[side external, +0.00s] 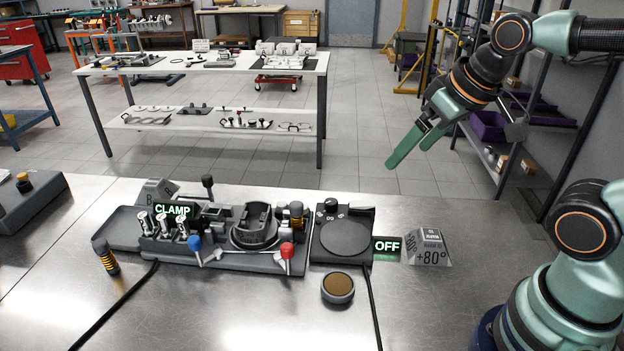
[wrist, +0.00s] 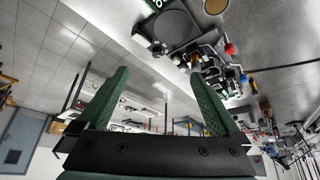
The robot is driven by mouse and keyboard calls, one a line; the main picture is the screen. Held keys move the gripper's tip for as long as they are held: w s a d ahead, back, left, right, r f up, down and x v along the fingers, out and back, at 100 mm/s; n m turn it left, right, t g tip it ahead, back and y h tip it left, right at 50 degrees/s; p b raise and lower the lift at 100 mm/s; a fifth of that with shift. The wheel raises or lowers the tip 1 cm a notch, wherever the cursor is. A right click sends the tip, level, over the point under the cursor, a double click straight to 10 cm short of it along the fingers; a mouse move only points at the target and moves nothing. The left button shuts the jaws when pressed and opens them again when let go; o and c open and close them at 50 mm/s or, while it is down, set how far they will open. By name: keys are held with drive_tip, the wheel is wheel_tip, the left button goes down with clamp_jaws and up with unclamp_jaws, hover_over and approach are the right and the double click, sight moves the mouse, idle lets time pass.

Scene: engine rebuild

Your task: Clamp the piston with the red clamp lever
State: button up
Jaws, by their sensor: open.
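The red clamp lever (side external: 287,252) has a red knob on a pale arm and stands at the front right of a grey fixture (side external: 225,262) on the steel bench. Its knob also shows in the wrist view (wrist: 230,49). Behind and left of it, a dark round part with an upright, open-topped body (side external: 256,222) sits in the fixture; it looks like the piston, and I cannot tell whether the lever touches it. My gripper (side external: 408,157) is open and empty, in the air to the right of the fixture and well above the bench. Its two green fingers (wrist: 160,73) are spread in the wrist view.
A blue-knobbed lever (side external: 194,244) stands left of the red one. A lit CLAMP sign (side external: 174,211) is above the fixture. A round plate unit (side external: 346,238), an OFF sign (side external: 387,246), a +80° block (side external: 427,247) and a brown-topped puck (side external: 338,287) lie to the right.

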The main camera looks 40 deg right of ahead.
drive_tip(key=shift+w+a, duration=0.1)
drive_tip(key=c, duration=0.6)
drive_tip(key=n+g, duration=0.6)
drive_tip(key=n, duration=1.7)
hover_over(287, 246)
wheel_tip(287, 246, down, 5)
drive_tip(key=shift+c, duration=0.2)
drive_tip(key=shift+m, duration=0.3)
wheel_tip(287, 246, down, 12)
drive_tip(key=shift+r, duration=0.1)
clamp_jaws()
